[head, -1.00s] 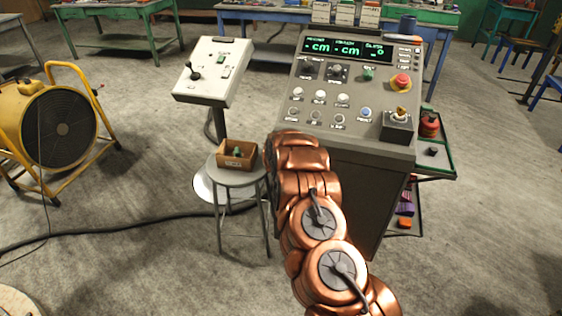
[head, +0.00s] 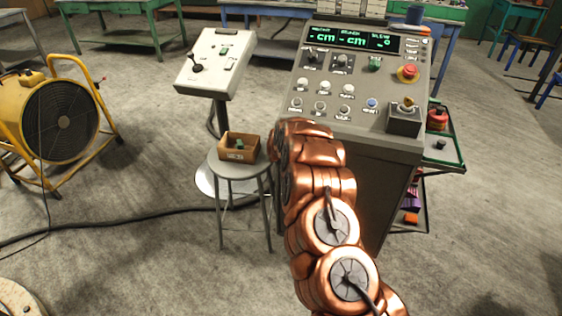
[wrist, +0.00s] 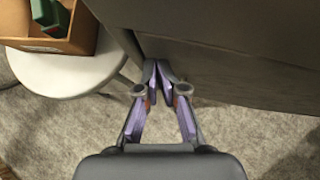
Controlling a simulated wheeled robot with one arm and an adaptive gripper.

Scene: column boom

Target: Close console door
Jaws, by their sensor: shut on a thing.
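The grey control console (head: 345,122) stands in front of me in the head view, with its sloped panel of buttons and a lit green display on top. My copper arm covers part of its front, and my gripper is hidden there. In the wrist view my gripper (wrist: 158,70) has its fingertips close together against the lower edge of a dark panel (wrist: 230,55), which looks like the console door. The jaws look shut on its edge; the exact contact is hard to see. How far the door stands open is not clear.
A round grey stool (head: 238,172) with a small brown box (head: 237,155) stands left of the console, close to my arm. A white pedestal panel (head: 213,75) is behind it. A yellow fan (head: 60,115) is at left. A tool cart (head: 455,165) stands right. A cable crosses the floor.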

